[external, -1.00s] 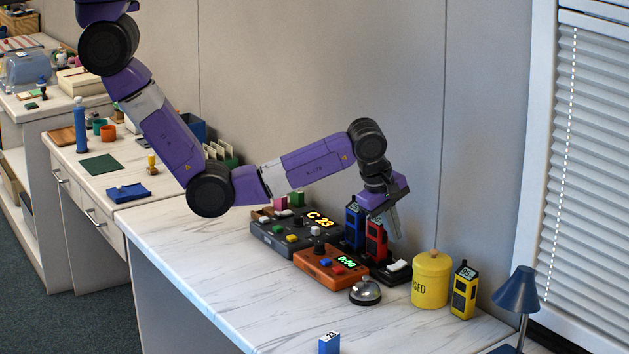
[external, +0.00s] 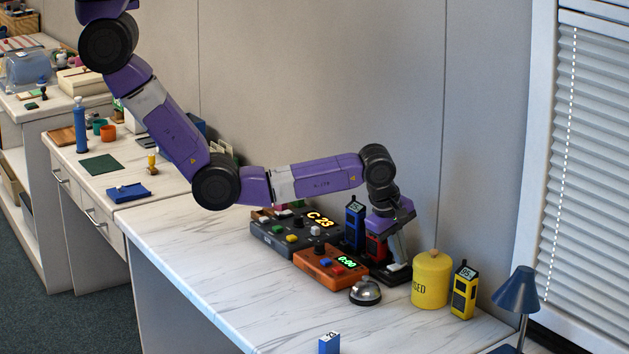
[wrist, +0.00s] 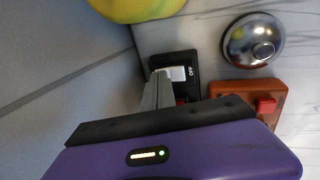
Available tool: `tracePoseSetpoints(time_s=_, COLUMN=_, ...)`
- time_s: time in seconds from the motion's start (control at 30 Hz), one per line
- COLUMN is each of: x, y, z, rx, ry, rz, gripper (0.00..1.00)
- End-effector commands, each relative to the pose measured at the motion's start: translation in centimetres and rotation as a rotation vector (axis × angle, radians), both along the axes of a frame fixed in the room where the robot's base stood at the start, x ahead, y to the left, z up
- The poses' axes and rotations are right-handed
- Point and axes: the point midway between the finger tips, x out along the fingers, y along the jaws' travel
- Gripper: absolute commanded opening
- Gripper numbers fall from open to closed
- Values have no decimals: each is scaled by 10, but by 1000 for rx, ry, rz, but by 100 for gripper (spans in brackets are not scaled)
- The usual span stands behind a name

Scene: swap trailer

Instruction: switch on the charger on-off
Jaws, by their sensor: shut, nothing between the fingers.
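The charger's black base (external: 402,277) stands on the counter by the wall, with a blue radio (external: 354,226) and a red radio (external: 375,248) upright at it. Its white rocker switch (wrist: 177,73) shows in the wrist view beside a label reading OFF. In the external view my fingers largely cover the switch. My gripper (external: 397,262) is shut and empty, pointing down at the switch end of the charger. In the wrist view the fingertips (wrist: 160,78) are right at the switch's edge; I cannot tell whether they touch it.
A silver bell (external: 365,292) and an orange timer box (external: 328,268) stand close in front. A yellow canister (external: 432,280) and a yellow radio (external: 464,291) stand to the right. A dark console (external: 285,238) is to the left. The front counter is mostly clear.

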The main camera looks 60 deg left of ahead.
Motion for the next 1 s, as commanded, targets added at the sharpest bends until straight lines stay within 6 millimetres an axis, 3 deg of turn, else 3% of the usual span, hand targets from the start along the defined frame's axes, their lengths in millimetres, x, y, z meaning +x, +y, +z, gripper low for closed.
tracePoseSetpoints(time_s=1.0, x=-14, y=0, z=-1, rx=1, ry=25, rz=0, gripper=0)
